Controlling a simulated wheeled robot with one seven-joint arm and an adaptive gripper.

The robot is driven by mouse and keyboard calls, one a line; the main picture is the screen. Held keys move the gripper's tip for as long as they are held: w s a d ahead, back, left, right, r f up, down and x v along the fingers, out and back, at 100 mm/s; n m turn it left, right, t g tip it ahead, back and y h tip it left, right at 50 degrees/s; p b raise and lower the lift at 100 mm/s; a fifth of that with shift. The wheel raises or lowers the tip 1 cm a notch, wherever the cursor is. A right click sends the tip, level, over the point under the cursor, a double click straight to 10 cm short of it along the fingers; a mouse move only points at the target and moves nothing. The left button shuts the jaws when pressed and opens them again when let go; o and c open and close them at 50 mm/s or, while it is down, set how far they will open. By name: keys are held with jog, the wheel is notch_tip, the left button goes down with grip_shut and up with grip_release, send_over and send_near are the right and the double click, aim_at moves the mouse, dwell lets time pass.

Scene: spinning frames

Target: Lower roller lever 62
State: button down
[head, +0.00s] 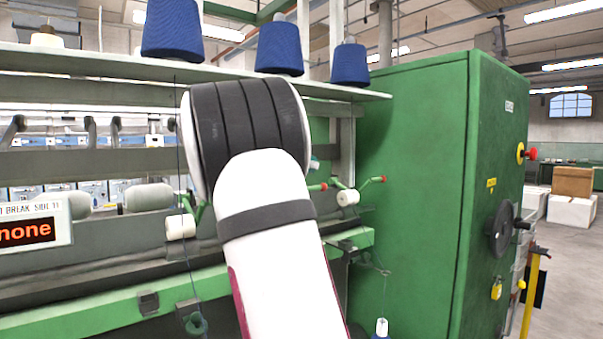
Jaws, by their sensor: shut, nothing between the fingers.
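Two green roller levers show on the spinning frame in the head view. The right lever (364,184) has a red tip and stands by a white roller (348,198). The left lever (197,212) is partly hidden by my arm, with a white roller (181,227) beside it. Another red tip (318,187) shows just right of my arm. No number can be read on any lever, so I cannot tell which is 62. My white arm with dark bands fills the middle of the view and covers part of the frame. My gripper is not visible.
A display (30,232) at the left reads "none". Blue yarn cones (279,49) stand on the shelf above. A tall green cabinet (415,190) with a black handwheel (500,230) closes off the right. Open floor lies far right.

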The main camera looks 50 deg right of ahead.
jog(key=shift+s+a+f+m+t+b, duration=0.2)
jog(key=shift+f+b, duration=0.35)
jog(key=shift+b, duration=0.9)
jog(key=shift+s+d+f+m+t+b, duration=0.1)
jog(key=shift+s+f+m+b, duration=0.35)
jog(key=shift+b, duration=0.95)
jog(key=shift+a+f+m+t+b, duration=0.15)
jog(key=shift+f+b, duration=0.5)
jog(key=shift+b, duration=0.8)
jog(key=shift+d+r, duration=0.1)
jog(key=shift+r, duration=0.05)
notch_tip(320, 180, up, 10)
jog(key=s+a+f+n+t+y+p, duration=0.15)
jog(key=a+f+n+t+y, duration=0.25)
jog(key=a+f+n, duration=0.6)
jog(key=a+f+n+t+y+p, duration=0.2)
jog(key=a+f+n+t+y, duration=0.15)
jog(key=a+f, duration=0.7)
jog(key=s+a+f+n+y+p, duration=0.1)
jog(key=s+a+f+n+y, duration=0.2)
jog(key=a, duration=1)
jog(key=s+a+f+n+y+p, duration=0.2)
jog(key=s+a+f+n+y, duration=0.2)
jog(key=s+a+f+n, duration=0.3)
jog(key=s+a+f, duration=0.3)
jog(key=s+a, duration=0.2)
jog(key=a, duration=0.1)
jog(key=shift+a, duration=0.15)
